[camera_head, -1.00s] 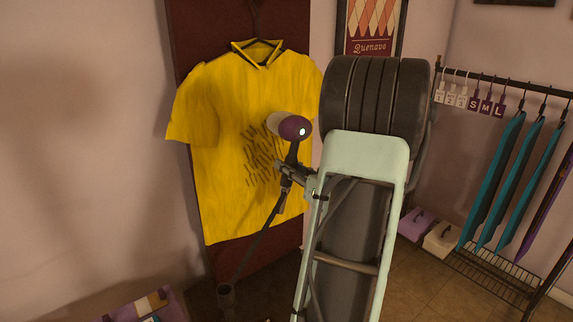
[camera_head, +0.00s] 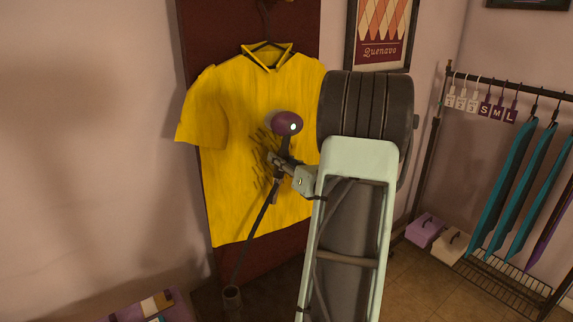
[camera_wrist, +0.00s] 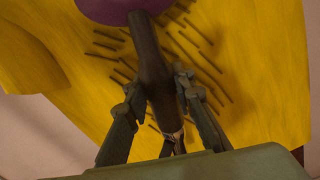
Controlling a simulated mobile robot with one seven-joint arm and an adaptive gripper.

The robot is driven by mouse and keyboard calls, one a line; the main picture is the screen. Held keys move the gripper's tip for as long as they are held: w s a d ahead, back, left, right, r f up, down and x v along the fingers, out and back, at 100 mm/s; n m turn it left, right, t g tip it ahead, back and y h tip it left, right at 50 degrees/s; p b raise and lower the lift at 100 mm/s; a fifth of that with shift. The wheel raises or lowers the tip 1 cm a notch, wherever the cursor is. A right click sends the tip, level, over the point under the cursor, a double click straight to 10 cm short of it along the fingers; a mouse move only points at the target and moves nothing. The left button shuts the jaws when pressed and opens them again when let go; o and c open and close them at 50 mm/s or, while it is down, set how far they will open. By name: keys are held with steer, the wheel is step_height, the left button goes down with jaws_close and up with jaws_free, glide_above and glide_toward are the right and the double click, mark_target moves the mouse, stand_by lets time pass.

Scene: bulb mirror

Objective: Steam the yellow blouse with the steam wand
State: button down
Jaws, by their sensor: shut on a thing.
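The yellow blouse (camera_head: 230,180) hangs on a hanger against a dark red board. Dark wrinkle marks (camera_head: 262,150) cover part of its middle; in the wrist view the marks (camera_wrist: 205,60) spread behind the wand. My gripper (camera_head: 278,163) is shut on the handle of the steam wand, in front of the blouse. The wand's purple head (camera_head: 286,124), with a small light, is above the gripper and overlaps the blouse. In the wrist view the wand's dark handle (camera_wrist: 150,60) stands between the fingers (camera_wrist: 160,100). Whether the head touches the cloth cannot be told.
A dark hose runs from the wand down to a holder (camera_head: 232,296) on the floor. A clothes rack (camera_head: 500,85) with teal garments stands at the right, with purple and cream boxes (camera_head: 425,230) beside it. A framed poster (camera_head: 381,35) hangs behind my arm.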

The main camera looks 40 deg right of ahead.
steer(key=shift+w+r, duration=0.15)
steer(key=shift+w, duration=0.2)
steer(key=shift+a+f+b, duration=0.15)
steer(key=shift+f+b, duration=4.6)
steer(key=shift+f, duration=0.8)
steer(key=shift+a+f+b, duration=0.1)
steer(key=shift+f+b, duration=4.65)
steer(key=shift+f, duration=0.75)
steer(key=shift+d+r+p, duration=0.15)
steer(key=shift+r+p, duration=3.55)
steer(key=shift+r, duration=1.85)
steer(key=shift+d+r+p, duration=0.15)
steer(key=shift+r+p, duration=3.55)
steer(key=shift+r, duration=1.8)
steer(key=shift+f, duration=0.1)
